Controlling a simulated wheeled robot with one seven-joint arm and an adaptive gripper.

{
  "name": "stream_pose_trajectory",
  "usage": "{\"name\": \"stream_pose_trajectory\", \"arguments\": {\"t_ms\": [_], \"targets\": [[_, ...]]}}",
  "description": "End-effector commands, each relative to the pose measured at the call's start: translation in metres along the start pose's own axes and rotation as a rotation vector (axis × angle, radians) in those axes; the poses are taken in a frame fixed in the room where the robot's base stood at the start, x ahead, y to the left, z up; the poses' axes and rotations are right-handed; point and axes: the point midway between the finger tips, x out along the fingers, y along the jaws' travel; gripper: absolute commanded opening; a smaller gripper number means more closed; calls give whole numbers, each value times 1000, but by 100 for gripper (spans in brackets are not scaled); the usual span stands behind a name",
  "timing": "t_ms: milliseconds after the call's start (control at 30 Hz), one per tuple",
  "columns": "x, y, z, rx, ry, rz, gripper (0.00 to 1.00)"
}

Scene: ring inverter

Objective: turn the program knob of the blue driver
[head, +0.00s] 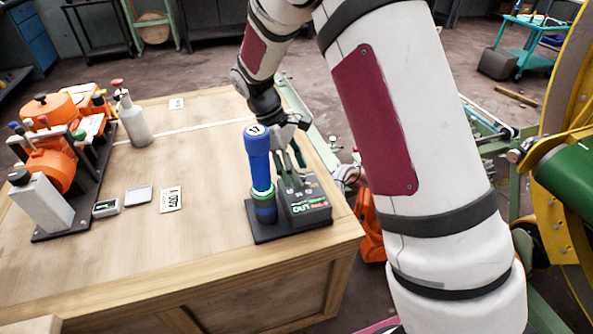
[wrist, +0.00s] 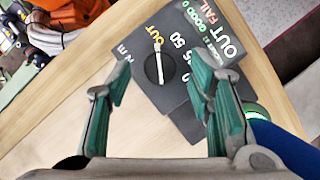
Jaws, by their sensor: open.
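The blue driver (head: 258,165) stands upright on a dark base at the near right of the bench, with a green ring low on it. In the wrist view, part of its blue body (wrist: 285,148) shows at the lower right. A round black knob (wrist: 151,70) with a white pointer bar sits on the dark panel beside the driver, among printed labels such as "OUT" and "50". My gripper (head: 291,163) is open and points down over this panel. In the wrist view, its green-padded fingers stand on either side of the knob; contact cannot be told.
The dark panel (head: 306,208) lies near the bench's right edge. Orange machinery (head: 50,168) and a grey bottle (head: 133,122) stand at the left of the wooden bench (head: 200,255). Small cards lie mid-bench. A yellow and green machine (head: 570,190) stands at the far right.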

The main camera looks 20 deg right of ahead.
Motion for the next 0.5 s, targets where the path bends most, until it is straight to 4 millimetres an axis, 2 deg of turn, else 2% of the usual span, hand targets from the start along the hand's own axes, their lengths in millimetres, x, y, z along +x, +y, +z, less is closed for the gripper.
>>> {"name": "stream_pose_trajectory", "arguments": {"t_ms": [133, 400, 500], "targets": [[7, 0, 0, 0, 0, 0, 48], [8, 0, 0, 0, 0, 0, 48], [8, 0, 0, 0, 0, 0, 25]]}}
